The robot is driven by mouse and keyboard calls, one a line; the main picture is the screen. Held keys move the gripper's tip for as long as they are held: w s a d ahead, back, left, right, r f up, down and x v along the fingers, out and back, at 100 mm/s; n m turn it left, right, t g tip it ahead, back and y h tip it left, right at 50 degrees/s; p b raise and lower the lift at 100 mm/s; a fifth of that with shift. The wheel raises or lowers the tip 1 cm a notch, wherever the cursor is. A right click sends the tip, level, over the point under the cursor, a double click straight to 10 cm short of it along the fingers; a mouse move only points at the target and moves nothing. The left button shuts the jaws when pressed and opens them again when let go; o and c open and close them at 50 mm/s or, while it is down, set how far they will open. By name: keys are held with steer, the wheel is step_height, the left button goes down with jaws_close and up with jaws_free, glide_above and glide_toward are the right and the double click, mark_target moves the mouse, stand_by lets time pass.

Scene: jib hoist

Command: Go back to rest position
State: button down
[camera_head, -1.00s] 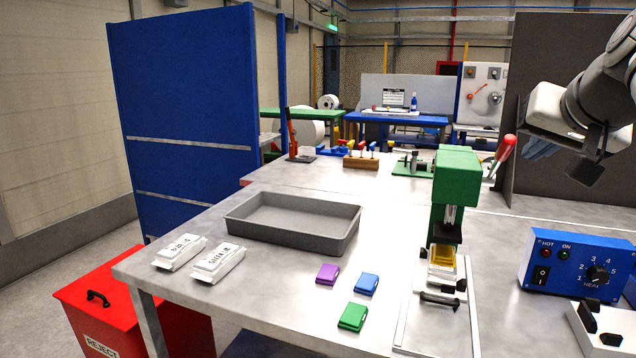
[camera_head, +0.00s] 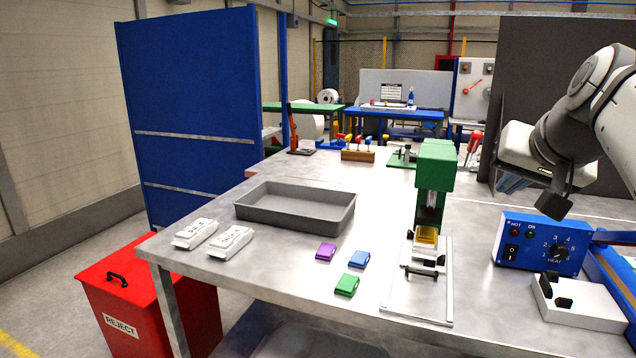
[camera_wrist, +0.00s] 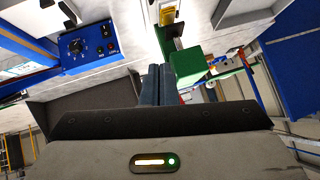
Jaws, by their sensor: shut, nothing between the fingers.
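My gripper (camera_wrist: 160,85) shows in the wrist view with its two blue-grey fingers together and nothing between them. In the head view my gripper (camera_head: 513,182) is at the right, raised above the bench in front of a dark panel, apart from every object. The green press (camera_head: 436,168) stands on the bench to its left, with a yellow piece (camera_head: 427,235) in its holder. The blue heat control box (camera_head: 541,244) is below my gripper. Both the press (camera_wrist: 190,66) and the box (camera_wrist: 90,45) also show in the wrist view.
A grey tray (camera_head: 295,222), two white labelled packs and purple (camera_head: 326,251), blue (camera_head: 359,260) and green (camera_head: 347,285) pieces lie on the bench (camera_head: 285,285). A red reject bin (camera_head: 140,290) stands at the left. A white fixture (camera_head: 580,305) is at the right.

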steer(key=s+a+f+n+g+p, duration=0.4)
steer(key=s+a+f+g+p, duration=0.2)
steer(key=s+a+f+p, duration=0.6)
step_height(320, 180, down, 4)
steer(key=shift+s+a+f+n+g+y+p, duration=0.15)
steer(key=shift+a+n+g+y+p, duration=0.25)
steer(key=shift+a+p, duration=0.3)
